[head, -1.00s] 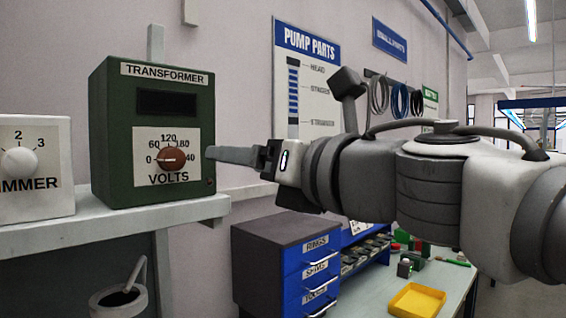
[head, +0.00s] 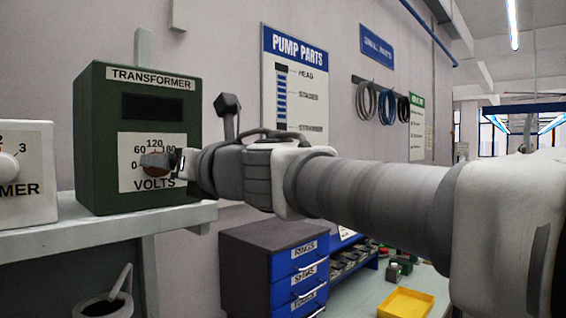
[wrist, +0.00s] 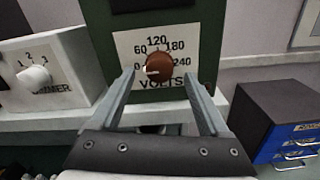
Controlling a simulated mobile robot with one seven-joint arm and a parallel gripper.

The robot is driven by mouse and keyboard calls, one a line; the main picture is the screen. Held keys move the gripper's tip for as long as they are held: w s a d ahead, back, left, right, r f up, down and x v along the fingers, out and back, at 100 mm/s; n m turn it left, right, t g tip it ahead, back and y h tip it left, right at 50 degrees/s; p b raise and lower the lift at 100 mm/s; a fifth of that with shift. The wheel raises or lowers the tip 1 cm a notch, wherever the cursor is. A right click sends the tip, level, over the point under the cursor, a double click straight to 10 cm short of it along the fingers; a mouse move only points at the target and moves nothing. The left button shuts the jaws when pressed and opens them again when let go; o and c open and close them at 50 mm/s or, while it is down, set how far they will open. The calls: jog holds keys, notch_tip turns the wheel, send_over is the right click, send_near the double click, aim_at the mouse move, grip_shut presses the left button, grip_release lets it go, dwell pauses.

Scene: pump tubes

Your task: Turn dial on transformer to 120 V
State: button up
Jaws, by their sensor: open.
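The green transformer box (head: 100,146) stands on the grey shelf, with a dark display window above its white VOLTS scale. The brown-red round dial (wrist: 159,67) sits in the middle of that scale, which reads 0, 60, 120, 180 and 240. Its pale pointer mark faces left, near the 0. My gripper (wrist: 160,84) is open and empty, its two fingers on either side of the dial's position in the wrist view. I cannot tell whether they touch the dial. In the head view my gripper (head: 176,163) is at the dial's right side and partly hides the scale.
A white box with a dimmer knob (wrist: 34,78) stands left of the transformer on the same shelf (head: 100,240). A dark drawer cabinet with blue drawers (head: 270,265) is below right. A yellow tray (head: 405,302) lies on the bench.

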jog(key=shift+x, duration=1.65)
grip_shut()
